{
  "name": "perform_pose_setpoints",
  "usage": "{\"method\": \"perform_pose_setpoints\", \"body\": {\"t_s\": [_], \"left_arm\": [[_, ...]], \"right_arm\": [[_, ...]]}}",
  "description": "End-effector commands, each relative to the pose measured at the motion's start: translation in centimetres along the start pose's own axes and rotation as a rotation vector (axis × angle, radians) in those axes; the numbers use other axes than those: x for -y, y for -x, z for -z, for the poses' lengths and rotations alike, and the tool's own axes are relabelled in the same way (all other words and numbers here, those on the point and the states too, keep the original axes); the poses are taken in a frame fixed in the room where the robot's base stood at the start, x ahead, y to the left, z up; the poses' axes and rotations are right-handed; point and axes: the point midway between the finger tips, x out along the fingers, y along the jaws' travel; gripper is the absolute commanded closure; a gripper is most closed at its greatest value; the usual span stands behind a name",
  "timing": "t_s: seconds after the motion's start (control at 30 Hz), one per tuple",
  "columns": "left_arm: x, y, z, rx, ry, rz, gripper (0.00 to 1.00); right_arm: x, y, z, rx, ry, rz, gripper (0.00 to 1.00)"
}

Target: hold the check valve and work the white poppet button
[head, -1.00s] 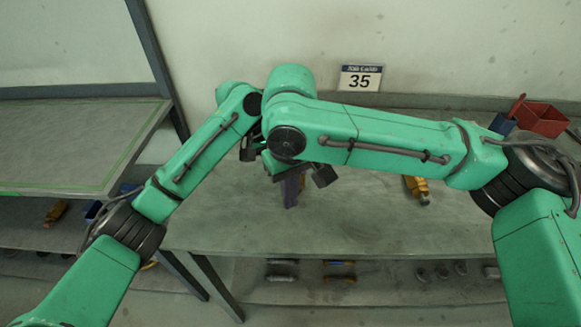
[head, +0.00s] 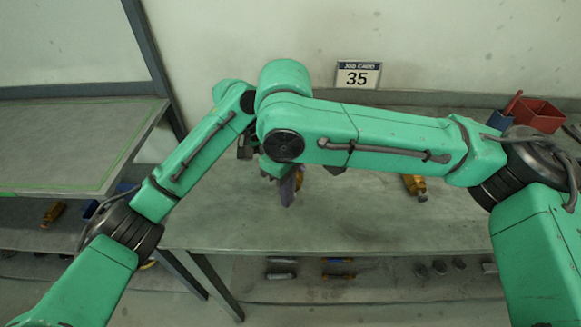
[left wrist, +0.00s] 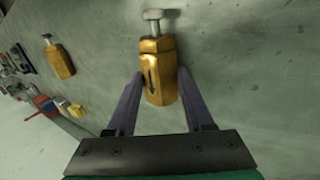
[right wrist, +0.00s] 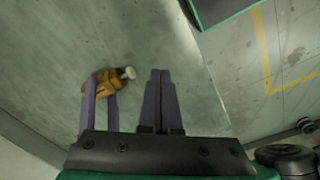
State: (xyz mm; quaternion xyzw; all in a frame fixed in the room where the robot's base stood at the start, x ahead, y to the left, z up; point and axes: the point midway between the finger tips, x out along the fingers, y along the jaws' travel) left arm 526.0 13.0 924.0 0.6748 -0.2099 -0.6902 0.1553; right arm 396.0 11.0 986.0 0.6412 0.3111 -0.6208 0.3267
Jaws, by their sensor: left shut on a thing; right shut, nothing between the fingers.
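The check valve (left wrist: 158,75) is a brass hex body with a dark arrow mark and a white poppet button (left wrist: 153,15) at one end. My left gripper (left wrist: 160,88) is shut on its body, one finger on each side. In the right wrist view the valve (right wrist: 98,84) lies left of my right gripper (right wrist: 160,74), its button (right wrist: 128,73) pointing toward the right fingers but apart from them. The right fingers are together and empty. In the head view the right gripper (head: 288,190) shows below the arm links, which hide most of the valve and the left gripper.
A second brass valve lies on the bench (head: 414,186) to the right, also seen in the left wrist view (left wrist: 60,61). A red bin (head: 537,114) and blue bin (head: 499,119) stand at the back right. The bench front is clear.

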Motion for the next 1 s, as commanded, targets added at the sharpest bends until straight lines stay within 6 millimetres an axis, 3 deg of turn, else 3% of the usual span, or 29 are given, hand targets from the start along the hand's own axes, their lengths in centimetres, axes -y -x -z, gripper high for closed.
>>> {"method": "perform_pose_setpoints", "body": {"t_s": [0.3,0.5,0.6,0.7,1.0], "left_arm": [[-0.1,0.1,0.0,-0.002,-0.001,-0.001,1.00],[-0.1,0.1,0.0,-0.002,-0.001,-0.001,1.00],[-0.1,0.1,0.0,-0.002,-0.001,-0.001,1.00],[-0.1,0.1,0.0,-0.002,-0.001,-0.001,1.00],[-0.1,0.1,0.0,-0.002,-0.001,-0.001,1.00]], "right_arm": [[1.4,2.2,-0.8,0.009,1.186,-0.122,1.00],[2.1,3.4,-1.3,0.075,1.844,-0.196,1.00],[2.2,3.7,-1.4,0.104,2.030,-0.216,1.00],[2.3,3.9,-1.5,0.118,2.110,-0.225,1.00],[2.3,3.8,-1.5,0.119,2.119,-0.223,1.00]]}}
